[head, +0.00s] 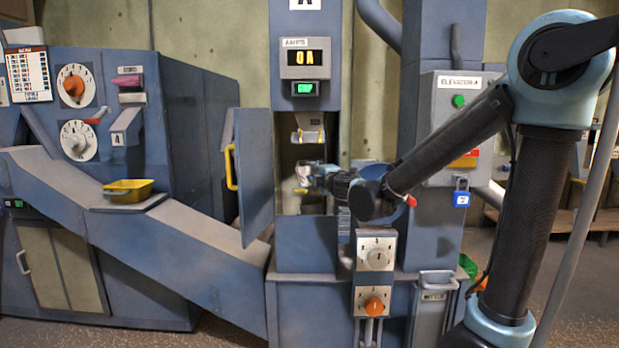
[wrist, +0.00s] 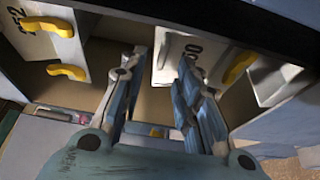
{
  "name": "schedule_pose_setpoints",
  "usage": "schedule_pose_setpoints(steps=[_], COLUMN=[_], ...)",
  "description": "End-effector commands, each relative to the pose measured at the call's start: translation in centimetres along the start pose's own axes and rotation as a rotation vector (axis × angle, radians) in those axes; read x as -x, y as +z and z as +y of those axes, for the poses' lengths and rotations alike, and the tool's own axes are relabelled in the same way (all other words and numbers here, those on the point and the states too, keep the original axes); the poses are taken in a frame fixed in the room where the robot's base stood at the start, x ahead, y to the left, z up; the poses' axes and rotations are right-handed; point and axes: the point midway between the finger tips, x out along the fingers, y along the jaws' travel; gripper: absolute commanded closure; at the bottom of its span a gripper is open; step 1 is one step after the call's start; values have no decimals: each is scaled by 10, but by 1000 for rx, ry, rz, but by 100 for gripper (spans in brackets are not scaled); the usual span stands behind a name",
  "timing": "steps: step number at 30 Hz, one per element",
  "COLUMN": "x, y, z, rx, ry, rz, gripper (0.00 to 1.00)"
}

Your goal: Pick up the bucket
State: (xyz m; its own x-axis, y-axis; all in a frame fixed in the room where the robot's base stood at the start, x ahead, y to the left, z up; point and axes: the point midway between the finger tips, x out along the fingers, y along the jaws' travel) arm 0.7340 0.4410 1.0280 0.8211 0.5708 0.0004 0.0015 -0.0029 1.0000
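My gripper (head: 305,180) reaches into the open hatch of the elevator column in the head view. In the wrist view my gripper (wrist: 162,62) has its two fingers apart, with nothing visibly held between them. Pale buckets with yellow handles and dark numbers are inside: one bucket (wrist: 178,50) lies just beyond and between the fingertips, partly hidden by the right finger. Another pale bucket (wrist: 45,38) is at the upper left. In the head view a pale bucket (head: 307,135) hangs above my gripper in the shaft. Contact with a bucket cannot be told.
The blue hatch door (head: 254,175) stands open left of the opening. A yellow tray (head: 128,190) sits on a ledge of the sloping chute (head: 190,235). A control box (head: 450,125) is right of the shaft. Dial boxes (head: 376,252) are below the hatch.

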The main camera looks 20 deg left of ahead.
Motion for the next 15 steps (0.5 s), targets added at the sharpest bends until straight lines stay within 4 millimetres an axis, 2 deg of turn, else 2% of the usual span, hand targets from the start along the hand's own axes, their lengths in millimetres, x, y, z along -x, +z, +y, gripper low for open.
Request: schedule_pose_setpoints(steps=[4, 12, 13, 15], x=[-10, -12, -12, -12], y=[0, 1, 1, 1], z=[0, 0, 0, 0], rx=[0, 0, 0, 0], ry=[0, 0, 0, 0], rz=[0, -1, -1, -1], gripper=[70, 70, 72, 88])
